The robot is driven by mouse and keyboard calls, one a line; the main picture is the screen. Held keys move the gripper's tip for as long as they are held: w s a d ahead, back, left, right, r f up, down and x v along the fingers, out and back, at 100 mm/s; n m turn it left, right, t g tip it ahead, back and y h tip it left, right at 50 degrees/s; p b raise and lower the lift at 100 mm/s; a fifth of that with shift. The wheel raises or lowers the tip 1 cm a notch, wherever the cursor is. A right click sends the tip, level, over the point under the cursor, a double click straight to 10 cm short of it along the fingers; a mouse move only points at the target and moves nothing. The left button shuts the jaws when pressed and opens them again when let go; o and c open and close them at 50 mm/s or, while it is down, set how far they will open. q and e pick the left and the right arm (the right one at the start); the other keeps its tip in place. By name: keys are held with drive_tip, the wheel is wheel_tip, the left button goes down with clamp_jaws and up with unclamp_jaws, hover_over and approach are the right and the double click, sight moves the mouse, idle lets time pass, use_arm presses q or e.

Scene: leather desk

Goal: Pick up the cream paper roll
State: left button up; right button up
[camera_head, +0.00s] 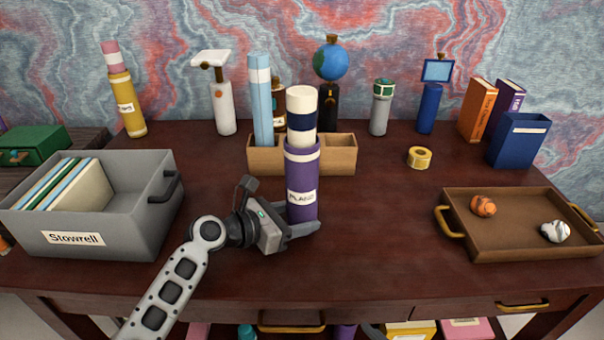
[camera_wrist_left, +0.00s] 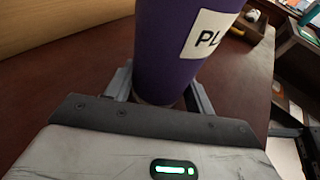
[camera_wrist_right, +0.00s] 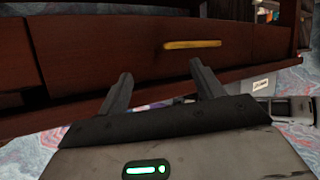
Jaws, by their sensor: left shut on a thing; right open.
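The cream paper roll (camera_head: 301,105), with a dark navy band, stands upright, its upper part showing out of the top of a purple tube (camera_head: 301,195) with a white label. Its lower part is hidden in or behind the tube. My left gripper (camera_head: 292,232) is shut on the purple tube near its base, not on the cream roll. In the left wrist view the purple tube (camera_wrist_left: 178,45) stands between the two fingers. My right gripper (camera_wrist_right: 160,85) shows only in its wrist view, open and empty, facing the desk's drawer front.
A tan divided box (camera_head: 343,152) with a light blue roll (camera_head: 261,105) stands just behind the tube. A grey bin (camera_head: 125,215) with folders is at left. A brown tray (camera_head: 500,245) with two stones is at right.

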drive_tip(key=a+r+n+g+y, duration=0.2)
drive_tip(key=a+r+n+y, duration=0.65)
drive_tip(key=a+n, duration=0.5)
drive_tip(key=w+r+n+g+y, duration=0.25)
drive_tip(key=w+r+n, duration=0.3)
drive_tip(key=r, duration=0.45)
drive_tip(key=w+r+n+g+y, duration=0.1)
drive_tip(key=w+r+n+y, duration=0.4)
drive_tip(key=r, duration=0.5)
drive_tip(key=w+a+r+n+g+h, duration=0.1)
drive_tip(key=a+r+n+g, duration=0.3)
drive_tip(key=r, duration=0.8)
drive_tip(key=a+r+n+g+h, duration=0.1)
drive_tip(key=r+n+g+h, duration=0.3)
drive_tip(key=r, duration=0.7)
drive_tip(key=t+h, duration=0.6)
drive_tip(key=h, duration=1)
approach(302, 109)
drive_tip(key=w, duration=0.2)
drive_tip(key=x, duration=0.5)
drive_tip(key=shift+d, duration=0.15)
drive_tip(key=shift+x, duration=3.1)
drive_tip(key=shift+s, duration=0.1)
drive_tip(key=c, duration=1.5)
drive_tip(key=shift+o, duration=0.2)
wheel_tip(302, 109, up, 10)
drive_tip(key=shift+r, duration=0.1)
use_arm(q)
drive_tip(key=o, duration=0.8)
